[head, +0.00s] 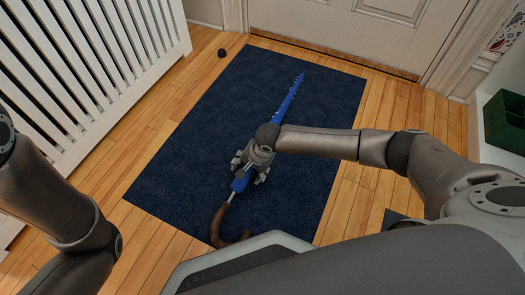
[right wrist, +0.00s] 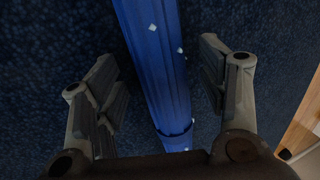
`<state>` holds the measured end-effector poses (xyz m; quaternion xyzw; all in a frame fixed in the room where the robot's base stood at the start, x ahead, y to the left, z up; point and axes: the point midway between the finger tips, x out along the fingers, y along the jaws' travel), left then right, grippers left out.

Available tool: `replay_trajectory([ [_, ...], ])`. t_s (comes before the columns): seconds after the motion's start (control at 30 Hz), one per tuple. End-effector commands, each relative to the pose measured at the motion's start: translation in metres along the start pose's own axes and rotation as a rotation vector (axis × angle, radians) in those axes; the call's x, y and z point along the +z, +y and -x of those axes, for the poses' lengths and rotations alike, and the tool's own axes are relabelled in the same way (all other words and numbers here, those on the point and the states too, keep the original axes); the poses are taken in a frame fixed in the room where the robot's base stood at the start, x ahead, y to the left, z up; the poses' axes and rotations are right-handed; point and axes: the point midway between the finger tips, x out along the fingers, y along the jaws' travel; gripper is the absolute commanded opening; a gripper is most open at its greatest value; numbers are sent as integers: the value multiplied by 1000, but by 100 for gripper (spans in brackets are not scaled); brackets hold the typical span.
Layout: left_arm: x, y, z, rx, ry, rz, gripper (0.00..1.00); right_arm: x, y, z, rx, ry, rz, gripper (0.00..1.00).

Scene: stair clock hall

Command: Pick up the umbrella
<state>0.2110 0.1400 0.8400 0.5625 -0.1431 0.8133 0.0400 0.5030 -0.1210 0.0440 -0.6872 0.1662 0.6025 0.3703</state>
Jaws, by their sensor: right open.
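The blue umbrella (head: 287,102) with white specks lies diagonally on the dark blue mat (head: 205,115), its tip toward the door and its brown hooked handle (head: 218,222) toward me. My right gripper (head: 250,174) is over the umbrella's lower part, near the handle end. In the right wrist view, the umbrella (right wrist: 157,58) runs between the two open fingers of the right gripper (right wrist: 160,78), with a gap on each side. The right gripper and arm hide part of the umbrella in the head view. My left arm shows at the left, but its gripper is not in view.
A white slatted radiator cover (head: 85,75) stands at the left. A pale door (head: 350,35) closes the far side. A small dark ball-like object (head: 221,53) is on the wood floor beyond the mat. A green box (head: 505,122) sits on a white shelf at the right.

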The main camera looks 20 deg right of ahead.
Motion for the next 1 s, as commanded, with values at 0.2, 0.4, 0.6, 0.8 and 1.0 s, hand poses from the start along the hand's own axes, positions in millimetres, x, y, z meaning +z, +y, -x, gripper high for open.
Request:
replay_trajectory([
  [0.2,0,0,1,1,0,0,40,0,0,-2,-1,1,0,66],
  [0.4,0,0,1,1,0,0,40,0,0,-2,-1,1,0,46],
  [0.6,0,0,1,1,0,0,40,0,0,-2,0,1,0,20],
  [0.8,0,0,1,1,-1,0,40,-1,-1,-1,-2,2,1,1],
  [1.0,0,0,1,1,-1,0,40,-1,-1,0,-2,2,1,1],
])
